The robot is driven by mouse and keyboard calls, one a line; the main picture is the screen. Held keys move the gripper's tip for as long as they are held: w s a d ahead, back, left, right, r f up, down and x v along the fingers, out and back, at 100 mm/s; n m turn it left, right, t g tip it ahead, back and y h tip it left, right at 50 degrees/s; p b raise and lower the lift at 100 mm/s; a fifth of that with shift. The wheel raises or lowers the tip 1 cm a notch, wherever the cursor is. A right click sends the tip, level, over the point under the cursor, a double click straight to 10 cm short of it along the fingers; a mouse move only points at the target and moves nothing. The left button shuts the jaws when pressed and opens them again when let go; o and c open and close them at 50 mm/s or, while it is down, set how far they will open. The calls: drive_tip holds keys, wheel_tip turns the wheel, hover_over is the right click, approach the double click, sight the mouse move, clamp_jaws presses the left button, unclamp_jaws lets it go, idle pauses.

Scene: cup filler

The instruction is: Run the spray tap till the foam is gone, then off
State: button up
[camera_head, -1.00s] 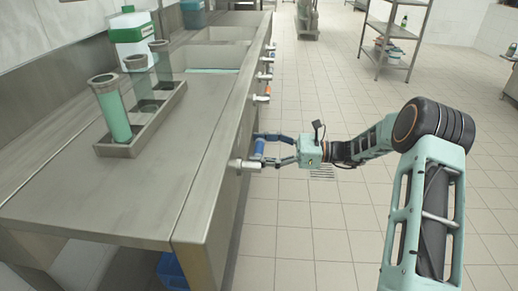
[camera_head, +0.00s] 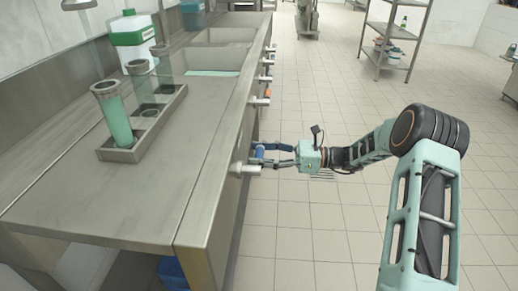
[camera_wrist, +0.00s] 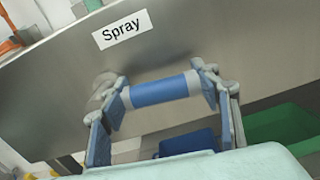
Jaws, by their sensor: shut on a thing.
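My gripper (camera_head: 259,154) is at the counter's front face, its fingers around a blue lever handle. In the wrist view, the blue handle (camera_wrist: 160,91) lies between my two fingers, which are shut on its ends. A white label reading "Spray" (camera_wrist: 122,29) is on the steel panel above it. In the head view, a pale tap stub (camera_head: 244,170) sticks out of the counter front beside my gripper. A metal spout head (camera_head: 78,4) shows at the top left, cut by the edge. I cannot make out foam or running water.
A steel rack (camera_head: 120,155) on the counter (camera_head: 150,195) holds clear cylinders, the nearest with green liquid (camera_head: 117,122). A white-and-green jug (camera_head: 133,37) stands behind. Sinks lie further back, one with pale green liquid (camera_head: 210,73). More taps line the front edge.

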drive_tip(key=f+m+p, duration=0.1)
drive_tip(key=m+p, duration=0.2)
drive_tip(key=shift+s+f, duration=0.15)
drive_tip(key=shift+f, duration=0.25)
drive_tip(key=shift+s+f+m+p, duration=0.8)
drive_tip(key=shift+f+m+p, duration=0.05)
drive_tip(key=shift+m, duration=1)
drive_tip(key=shift+s+f+m+p, duration=0.75)
drive_tip(key=shift+f+m+p, duration=0.15)
drive_tip(key=shift+m, duration=0.9)
drive_tip(key=shift+s+f+m+p, duration=0.8)
drive_tip(key=shift+f+m+p, duration=0.05)
drive_tip(key=shift+m, duration=1)
drive_tip(key=o, duration=1.7)
